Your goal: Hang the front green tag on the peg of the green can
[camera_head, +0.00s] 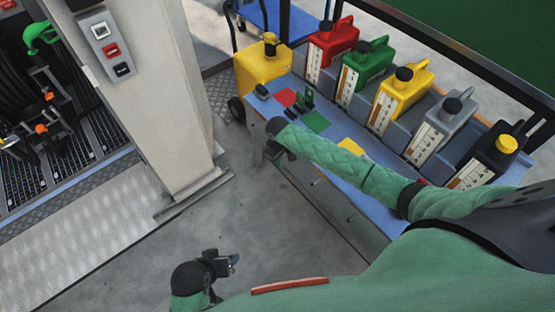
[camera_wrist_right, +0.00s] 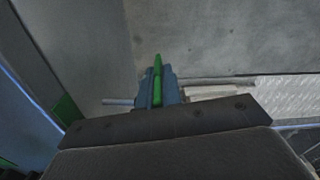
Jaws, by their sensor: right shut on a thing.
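The green can (camera_head: 368,66) stands in the back row of the bench, between the red can and the yellow can. I cannot make out its peg. My right gripper (camera_head: 272,152) is at the bench's front left edge, mostly hidden by its own wrist. In the right wrist view the right gripper (camera_wrist_right: 157,92) is shut on a thin green tag (camera_wrist_right: 157,70), seen edge-on, with floor beyond it.
The blue bench (camera_head: 375,183) carries red (camera_head: 330,45), yellow (camera_head: 402,90), grey (camera_head: 444,122) and black (camera_head: 490,155) cans. Red (camera_head: 286,97), green (camera_head: 316,121) and yellow (camera_head: 352,145) patches lie in front. A pale pillar (camera_head: 150,90) stands left; floor (camera_head: 270,215) between is clear.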

